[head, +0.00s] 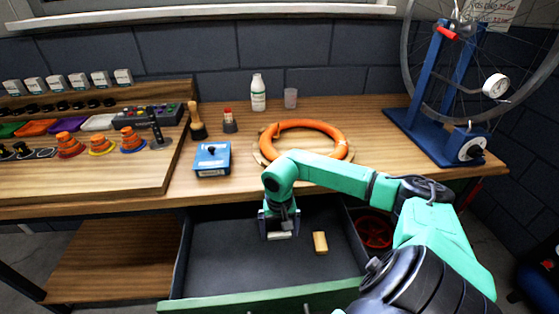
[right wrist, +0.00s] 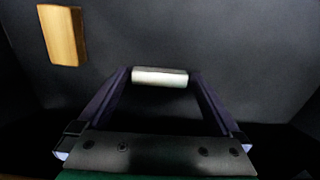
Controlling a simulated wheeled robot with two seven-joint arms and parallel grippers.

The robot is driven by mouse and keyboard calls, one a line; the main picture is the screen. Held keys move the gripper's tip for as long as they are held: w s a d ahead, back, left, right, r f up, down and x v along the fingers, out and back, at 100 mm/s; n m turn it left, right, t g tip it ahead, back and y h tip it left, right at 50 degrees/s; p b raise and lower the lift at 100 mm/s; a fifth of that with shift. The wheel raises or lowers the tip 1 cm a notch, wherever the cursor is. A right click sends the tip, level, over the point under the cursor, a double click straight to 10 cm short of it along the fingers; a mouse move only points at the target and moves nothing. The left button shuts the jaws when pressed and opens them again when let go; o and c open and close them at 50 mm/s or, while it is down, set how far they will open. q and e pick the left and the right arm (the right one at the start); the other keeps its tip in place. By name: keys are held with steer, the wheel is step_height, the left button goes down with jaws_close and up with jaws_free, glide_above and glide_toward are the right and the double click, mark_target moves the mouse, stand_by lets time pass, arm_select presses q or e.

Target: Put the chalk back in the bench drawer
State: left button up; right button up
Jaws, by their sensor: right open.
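The chalk, a short white stick (head: 279,235), lies in the open bench drawer (head: 220,262). In the right wrist view the chalk (right wrist: 160,77) lies crosswise between the tips of my right gripper (right wrist: 160,82), its ends close to both fingers. In the head view my right gripper (head: 279,228) reaches down into the drawer, open around the chalk. I cannot tell whether the fingers touch it. My left gripper is not in view.
A wooden block (head: 320,243) lies in the drawer, right of the gripper; it also shows in the right wrist view (right wrist: 62,35). Above, the bench holds an orange ring (head: 335,133), a blue box (head: 212,159) and a wheel stand (head: 430,130). The drawer's left part is clear.

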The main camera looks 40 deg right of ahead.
mark_target(279, 234)
step_height(279, 234, up, 12)
steer(key=b, duration=0.1)
steer(key=shift+r, duration=0.15)
stand_by(0.4)
